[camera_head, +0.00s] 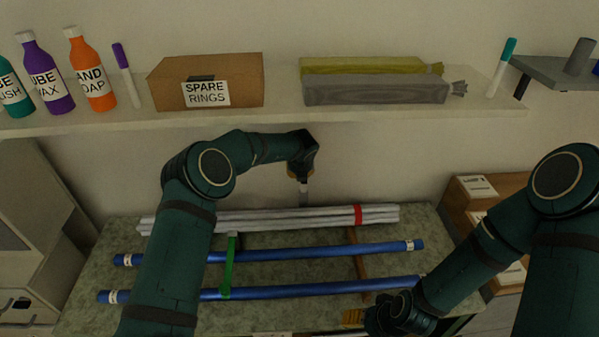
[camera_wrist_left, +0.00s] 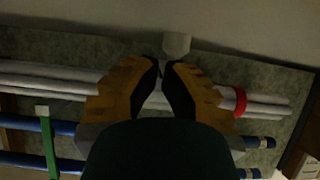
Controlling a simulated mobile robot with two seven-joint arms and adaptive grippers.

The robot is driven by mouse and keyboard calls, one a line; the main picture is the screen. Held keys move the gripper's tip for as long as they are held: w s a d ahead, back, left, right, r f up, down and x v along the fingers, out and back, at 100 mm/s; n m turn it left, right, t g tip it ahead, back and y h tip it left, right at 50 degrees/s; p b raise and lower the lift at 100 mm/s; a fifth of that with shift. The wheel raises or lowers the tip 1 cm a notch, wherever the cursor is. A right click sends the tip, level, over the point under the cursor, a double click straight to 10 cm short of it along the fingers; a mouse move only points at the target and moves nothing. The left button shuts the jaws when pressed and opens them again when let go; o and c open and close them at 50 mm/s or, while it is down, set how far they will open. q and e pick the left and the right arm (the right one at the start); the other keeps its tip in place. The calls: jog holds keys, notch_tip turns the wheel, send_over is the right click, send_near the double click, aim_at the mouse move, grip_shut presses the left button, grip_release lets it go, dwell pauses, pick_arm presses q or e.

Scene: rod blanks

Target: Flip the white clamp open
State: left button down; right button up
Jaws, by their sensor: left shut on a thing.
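The white clamp (camera_head: 304,194) shows as a short pale upright strip below my left gripper (camera_head: 302,180), at the back of the bundle of white rods (camera_head: 290,218). In the left wrist view, the clamp's pale end (camera_wrist_left: 176,44) sticks out just beyond the fingertips of my left gripper (camera_wrist_left: 165,72). The left gripper is shut on it; the fingers hide part of it. My right gripper (camera_head: 355,317) is low in the head view, at the table's front; its fingertips are mostly hidden, so its opening cannot be told.
A red band (camera_head: 358,215) wraps the white rods. Two blue rods (camera_head: 300,253) lie in front, with a green clamp (camera_head: 228,268) across them. The shelf (camera_head: 350,116) above holds bottles, a spare rings box (camera_head: 205,75) and long packets. Drawers (camera_head: 478,188) stand right.

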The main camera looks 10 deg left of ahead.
pick_arm(q)
jog(key=s+d+r, duration=0.1)
jog(key=s+d, duration=0.1)
jog(key=s, duration=1)
jog(key=shift+s+d, duration=0.2)
jog(key=shift+d, duration=0.05)
dwell(0.5)
